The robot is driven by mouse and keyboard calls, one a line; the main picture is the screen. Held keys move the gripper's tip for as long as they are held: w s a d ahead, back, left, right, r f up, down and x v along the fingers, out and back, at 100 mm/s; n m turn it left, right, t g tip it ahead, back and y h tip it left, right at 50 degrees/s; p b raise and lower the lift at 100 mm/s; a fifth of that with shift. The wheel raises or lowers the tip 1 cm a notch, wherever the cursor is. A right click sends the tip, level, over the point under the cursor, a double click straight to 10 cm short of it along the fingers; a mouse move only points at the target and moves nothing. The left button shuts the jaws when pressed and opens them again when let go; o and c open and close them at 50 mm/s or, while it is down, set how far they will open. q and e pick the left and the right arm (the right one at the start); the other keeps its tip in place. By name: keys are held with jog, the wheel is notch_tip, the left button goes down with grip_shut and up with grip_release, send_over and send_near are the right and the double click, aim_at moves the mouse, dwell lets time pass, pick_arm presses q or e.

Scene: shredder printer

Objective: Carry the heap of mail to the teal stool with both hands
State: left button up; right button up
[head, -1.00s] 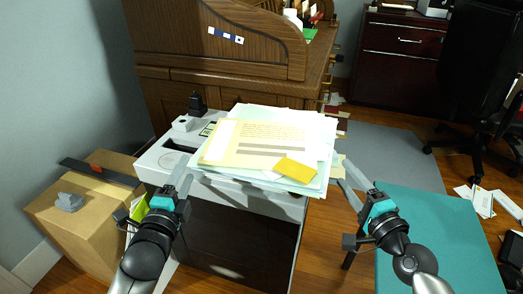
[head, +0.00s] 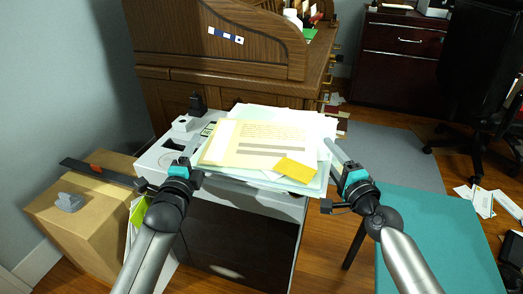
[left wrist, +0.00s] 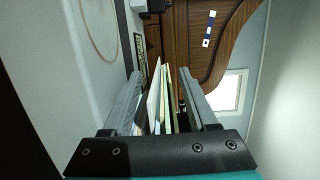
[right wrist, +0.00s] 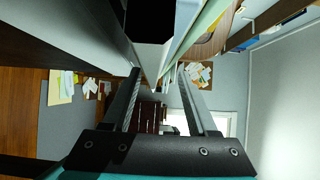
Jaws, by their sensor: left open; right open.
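The heap of mail (head: 262,140), a loose stack of cream and pale sheets with a yellow envelope on top, lies on the white machine (head: 165,150). My left gripper (head: 186,161) is open at the heap's left edge. In the left wrist view the sheet edges (left wrist: 161,105) show between its fingers. My right gripper (head: 336,150) is open at the heap's right edge. In the right wrist view the sheet edges (right wrist: 192,38) run down towards the gap between its fingertips; contact cannot be told. The teal stool (head: 430,240) stands at the lower right, its visible top bare.
A wooden roll-top desk (head: 220,50) stands behind the machine. A cardboard box (head: 75,215) is at the left. An office chair (head: 480,110) and scattered papers (head: 478,200) are at the right. A strip of floor separates machine and stool.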

pick_arm(q)
jog(key=shift+c, duration=0.4)
pick_arm(e)
jog(key=shift+c, duration=0.4)
pick_arm(q)
grip_shut()
pick_arm(e)
grip_shut()
pick_arm(q)
jog(key=shift+r, duration=0.1)
